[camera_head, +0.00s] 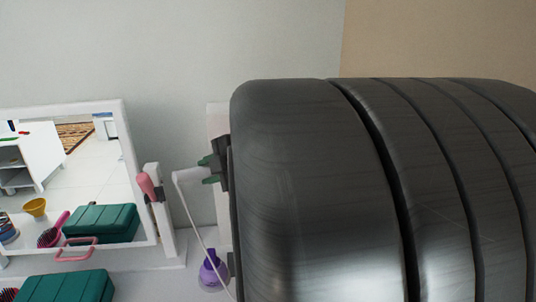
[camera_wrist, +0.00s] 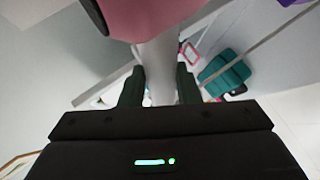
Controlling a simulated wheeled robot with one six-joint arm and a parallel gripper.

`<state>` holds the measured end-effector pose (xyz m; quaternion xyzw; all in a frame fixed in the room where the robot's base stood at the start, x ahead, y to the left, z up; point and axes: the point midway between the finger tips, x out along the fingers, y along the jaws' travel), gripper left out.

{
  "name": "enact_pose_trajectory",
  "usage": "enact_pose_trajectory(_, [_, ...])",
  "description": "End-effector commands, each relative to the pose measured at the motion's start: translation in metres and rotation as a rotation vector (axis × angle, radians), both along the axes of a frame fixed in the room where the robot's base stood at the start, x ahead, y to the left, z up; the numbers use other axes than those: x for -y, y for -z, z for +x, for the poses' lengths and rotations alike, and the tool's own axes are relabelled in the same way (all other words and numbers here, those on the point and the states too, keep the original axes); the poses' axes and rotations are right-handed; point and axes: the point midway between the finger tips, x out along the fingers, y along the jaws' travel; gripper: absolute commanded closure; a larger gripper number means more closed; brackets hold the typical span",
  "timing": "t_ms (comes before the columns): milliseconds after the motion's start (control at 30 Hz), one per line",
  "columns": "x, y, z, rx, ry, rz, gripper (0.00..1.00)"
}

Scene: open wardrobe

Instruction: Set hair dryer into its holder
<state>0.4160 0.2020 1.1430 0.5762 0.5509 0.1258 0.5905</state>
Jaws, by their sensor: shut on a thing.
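My gripper (camera_head: 213,169) shows its green fingertips at the left edge of my large dark arm in the head view. In the wrist view my gripper (camera_wrist: 160,88) is shut on the white handle (camera_wrist: 160,62) of the hair dryer. The dryer's pink body (camera_wrist: 150,15) lies beyond the fingers, cut off by the top edge, with a dark rim at its left. In the head view a white part (camera_head: 189,174) sits at the fingertips, and a pink piece (camera_head: 147,186) shows farther left by a white post. I cannot tell the holder apart clearly; my arm hides much of the right side.
A white-framed mirror (camera_head: 126,140) stands at the left, reflecting the room. A green case (camera_head: 65,287) lies in front of it, near a pink brush at the lower left. A purple bottle (camera_head: 212,270) stands below my gripper. A thin white line runs down beside it.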

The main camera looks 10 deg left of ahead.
Motion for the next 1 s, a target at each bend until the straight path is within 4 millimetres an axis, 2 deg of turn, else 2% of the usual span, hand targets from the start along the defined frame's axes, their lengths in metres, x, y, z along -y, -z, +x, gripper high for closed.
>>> enact_pose_trajectory(1000, [0.0,0.0079,0.0003,0.003,0.0,0.0,1.0])
